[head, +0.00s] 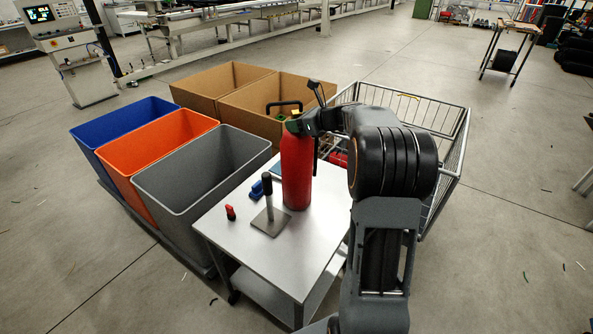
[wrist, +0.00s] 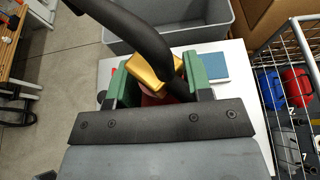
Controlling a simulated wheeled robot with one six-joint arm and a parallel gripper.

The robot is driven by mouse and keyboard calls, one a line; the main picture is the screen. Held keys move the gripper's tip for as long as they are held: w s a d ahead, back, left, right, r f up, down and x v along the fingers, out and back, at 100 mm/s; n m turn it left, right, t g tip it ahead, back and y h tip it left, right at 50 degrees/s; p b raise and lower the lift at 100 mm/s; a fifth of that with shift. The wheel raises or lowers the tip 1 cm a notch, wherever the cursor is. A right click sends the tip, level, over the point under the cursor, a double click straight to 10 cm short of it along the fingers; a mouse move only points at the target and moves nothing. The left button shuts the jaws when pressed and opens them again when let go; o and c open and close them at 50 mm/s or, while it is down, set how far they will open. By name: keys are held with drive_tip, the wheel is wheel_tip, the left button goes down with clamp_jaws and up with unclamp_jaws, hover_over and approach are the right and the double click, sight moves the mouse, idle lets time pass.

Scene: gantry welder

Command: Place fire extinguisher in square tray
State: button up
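The red fire extinguisher (head: 297,172) stands upright on a small light-grey table (head: 300,246). Its gold valve part (wrist: 155,62) and black hose or lever (wrist: 150,38) show in the wrist view. My gripper (head: 297,123) is at the top of the extinguisher. In the wrist view, its two green fingers (wrist: 157,82) lie on either side of the valve and neck, with red showing between them. I cannot tell whether they press on it. A flat blue square piece (wrist: 207,68) lies on the table behind the extinguisher. I cannot tell whether this is the square tray.
A metal plate with a black-gripped post (head: 268,200), a small red-and-black item (head: 230,212) and a blue item (head: 256,189) are on the table. Blue, orange and grey bins (head: 185,190) stand left, cardboard boxes (head: 215,84) behind, a wire cage (head: 440,112) right.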

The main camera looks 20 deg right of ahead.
drive_tip(key=shift+s+f, duration=0.1)
drive_tip(key=shift+f, duration=0.4)
clamp_jaws()
drive_tip(key=shift+r, duration=0.5)
